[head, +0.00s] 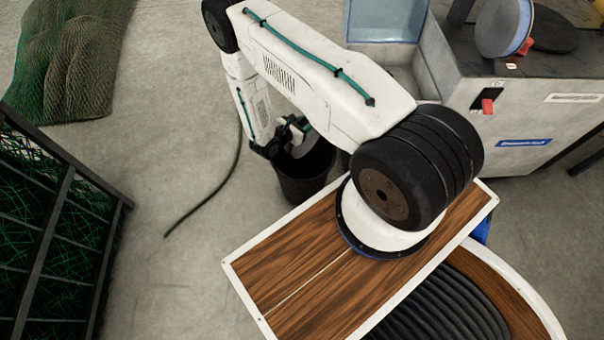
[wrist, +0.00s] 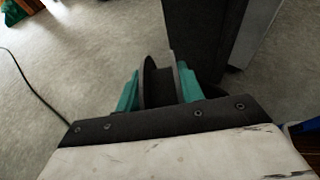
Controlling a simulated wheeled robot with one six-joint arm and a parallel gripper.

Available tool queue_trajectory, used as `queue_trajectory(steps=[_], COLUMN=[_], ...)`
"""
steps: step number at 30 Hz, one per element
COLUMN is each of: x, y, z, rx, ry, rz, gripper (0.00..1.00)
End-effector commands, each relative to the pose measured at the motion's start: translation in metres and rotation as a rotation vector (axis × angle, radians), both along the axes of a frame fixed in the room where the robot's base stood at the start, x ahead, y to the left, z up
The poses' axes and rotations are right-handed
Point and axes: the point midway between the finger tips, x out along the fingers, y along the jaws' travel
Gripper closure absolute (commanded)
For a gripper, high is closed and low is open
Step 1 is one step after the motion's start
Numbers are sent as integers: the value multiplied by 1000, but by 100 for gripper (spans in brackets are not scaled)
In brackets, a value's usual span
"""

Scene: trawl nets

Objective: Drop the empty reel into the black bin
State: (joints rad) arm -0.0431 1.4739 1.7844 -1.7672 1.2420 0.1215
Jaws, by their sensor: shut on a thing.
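My gripper (head: 291,138) is at the end of my bent-down arm, over the mouth of the black bin (head: 306,188) in the head view. In the wrist view its two teal fingers (wrist: 160,80) are shut on the dark grey empty reel (wrist: 158,88), one finger on each side. The reel stands on edge between them. In the head view only a small grey part of the reel (head: 303,149) shows, close above the bin's opening. My arm and gripper hide part of the bin's rim. I cannot tell whether the reel is below the rim.
A grey machine cabinet (head: 530,115) with a red switch (head: 488,105) stands to the right, with discs on top. A dark cage of green netting (head: 50,230) is at left, and a heaped net (head: 70,60) lies behind it. A hose (head: 205,205) crosses otherwise clear floor.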

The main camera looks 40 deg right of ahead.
Motion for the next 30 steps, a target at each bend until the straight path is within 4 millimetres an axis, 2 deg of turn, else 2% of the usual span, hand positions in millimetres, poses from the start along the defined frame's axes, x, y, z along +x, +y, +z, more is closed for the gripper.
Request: queue_trajectory(steps=[16, 21, 29, 30], x=[-3, -3, -3, -3], y=[-1, -1, -1, -1], z=[-55, -62, -62, -62], rx=[0, 0, 0, 0], ry=[1, -1, 0, 0], rz=[-7, -8, -8, -8], gripper=[100, 100, 100, 54])
